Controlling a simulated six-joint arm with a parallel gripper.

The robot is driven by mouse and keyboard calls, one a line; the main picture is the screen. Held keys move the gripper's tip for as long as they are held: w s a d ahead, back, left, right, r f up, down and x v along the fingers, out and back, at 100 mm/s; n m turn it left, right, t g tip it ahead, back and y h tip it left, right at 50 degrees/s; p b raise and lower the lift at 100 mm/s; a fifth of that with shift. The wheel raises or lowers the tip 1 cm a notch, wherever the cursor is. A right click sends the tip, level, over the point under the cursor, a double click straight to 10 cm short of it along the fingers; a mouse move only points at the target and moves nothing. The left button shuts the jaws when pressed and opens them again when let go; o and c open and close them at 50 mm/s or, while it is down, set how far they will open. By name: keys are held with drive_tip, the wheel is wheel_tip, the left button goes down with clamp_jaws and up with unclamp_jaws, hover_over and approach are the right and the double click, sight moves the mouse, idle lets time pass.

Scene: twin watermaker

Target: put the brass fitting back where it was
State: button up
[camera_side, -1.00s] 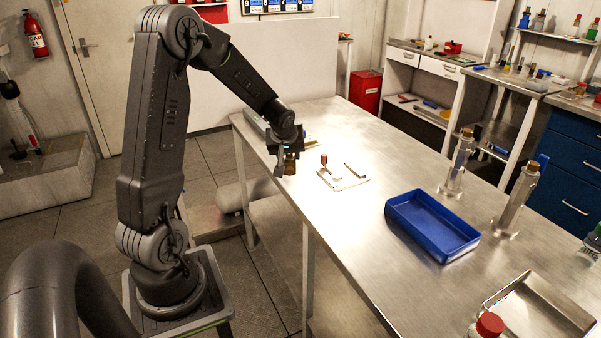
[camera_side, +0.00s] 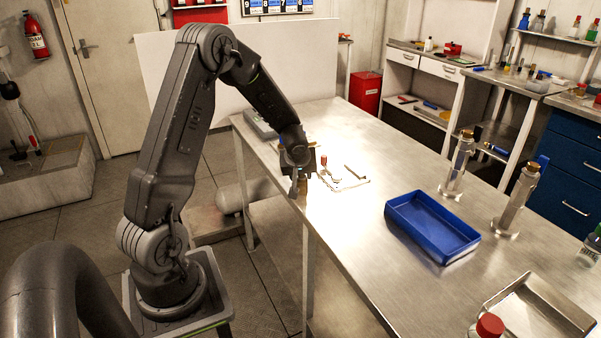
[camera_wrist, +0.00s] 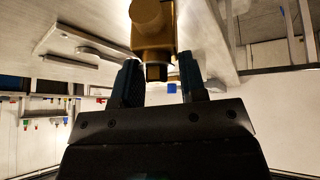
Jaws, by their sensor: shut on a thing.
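My gripper (camera_side: 299,188) is low over the near left edge of the steel bench, pointing down. In the wrist view my gripper (camera_wrist: 160,75) is shut on the brass fitting (camera_wrist: 153,25), a golden, rounded body with a narrower square end between the fingers. In the side view the fitting is mostly hidden by the fingers, with only a small brownish patch showing. I cannot tell whether it touches the bench.
A flat plate (camera_side: 348,186) with a small red-topped part (camera_side: 323,159) lies just right of my gripper. A blue tray (camera_side: 432,226) and two upright metal cylinders (camera_side: 457,168) stand farther right. A metal pan (camera_side: 540,310) is at the front right.

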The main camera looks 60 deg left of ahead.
drive_tip(key=o, duration=1.1)
drive_tip(key=shift+r, duration=0.1)
drive_tip(key=s+d+r+m+t+h, duration=0.1)
drive_tip(key=s+d+r+m, duration=0.25)
drive_tip(key=d+r, duration=0.55)
drive_tip(key=s+d+r+m+h, duration=0.1)
drive_tip(key=s+d+r+m, duration=0.1)
drive_tip(key=s+d+r, duration=0.5)
drive_tip(key=s+d+r+m+h, duration=0.1)
drive_tip(key=s+d+m, duration=0.1)
drive_tip(key=s+d, duration=0.1)
drive_tip(key=s+d+r+m+h, duration=0.1)
drive_tip(key=s+d+m, duration=0.1)
drive_tip(key=d, duration=0.4)
drive_tip(key=s+d+r+m+t+h, duration=0.1)
drive_tip(key=s+d+r+m, duration=0.1)
drive_tip(key=s+d+m, duration=0.1)
drive_tip(key=shift+s+d+m, duration=0.35)
drive_tip(key=shift+d, duration=0.4)
